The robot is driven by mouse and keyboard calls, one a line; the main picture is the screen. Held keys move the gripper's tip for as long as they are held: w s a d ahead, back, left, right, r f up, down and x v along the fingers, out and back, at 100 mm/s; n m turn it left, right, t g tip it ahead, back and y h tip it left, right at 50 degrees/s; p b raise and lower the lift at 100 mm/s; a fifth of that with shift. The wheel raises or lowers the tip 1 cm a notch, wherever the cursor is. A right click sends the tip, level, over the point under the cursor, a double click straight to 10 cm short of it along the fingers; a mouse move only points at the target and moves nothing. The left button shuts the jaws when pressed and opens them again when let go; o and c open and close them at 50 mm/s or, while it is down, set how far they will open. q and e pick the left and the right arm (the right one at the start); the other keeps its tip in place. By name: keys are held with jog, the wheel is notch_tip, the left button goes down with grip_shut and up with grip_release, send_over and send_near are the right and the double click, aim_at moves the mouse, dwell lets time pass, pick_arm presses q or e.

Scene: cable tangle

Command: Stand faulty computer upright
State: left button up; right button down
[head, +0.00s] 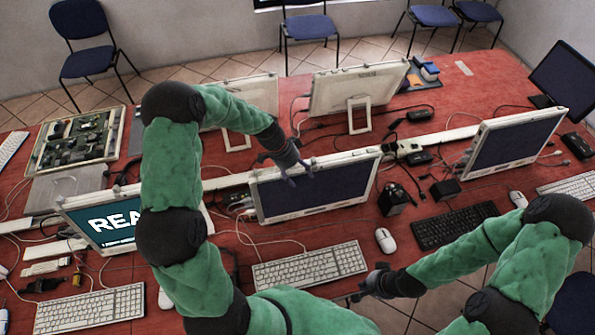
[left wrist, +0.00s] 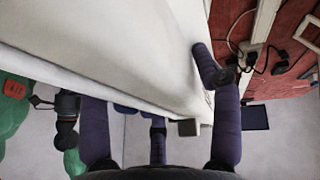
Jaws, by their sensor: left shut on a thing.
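The computer with a dark screen (head: 318,191) and a white frame stands nearly upright in the middle of the red table, leaning back slightly. My left gripper (head: 293,172) is at its top edge, with fingers over the rim. In the left wrist view the computer's white casing (left wrist: 110,50) lies between my purple fingers, and the left gripper (left wrist: 165,120) is shut on it. The computer's lower edge and stand are hidden there. My right gripper (head: 372,285) hangs near the table's front edge, right of the white keyboard, apart from the computer; its jaw opening is unclear.
A white keyboard (head: 310,266) lies in front of the computer, with a white mouse (head: 385,240) and black keyboard (head: 455,226) to the right. A lit screen (head: 105,221) stands left, another monitor (head: 515,140) right. An opened computer (head: 80,140) lies back left. Cables and adapters clutter the table.

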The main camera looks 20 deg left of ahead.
pick_arm(q)
jog(key=shift+s+d+f, duration=0.35)
jog(key=shift+s, duration=0.15)
jog(key=o, duration=1.5)
jog(key=shift+o, duration=0.2)
jog(key=shift+w+r, duration=0.1)
jog(key=shift+w+a+r, duration=0.15)
jog(key=shift+a+r, duration=0.15)
jog(key=shift+r, duration=0.05)
jog(key=v, duration=1.1)
jog(key=shift+a+r, duration=0.15)
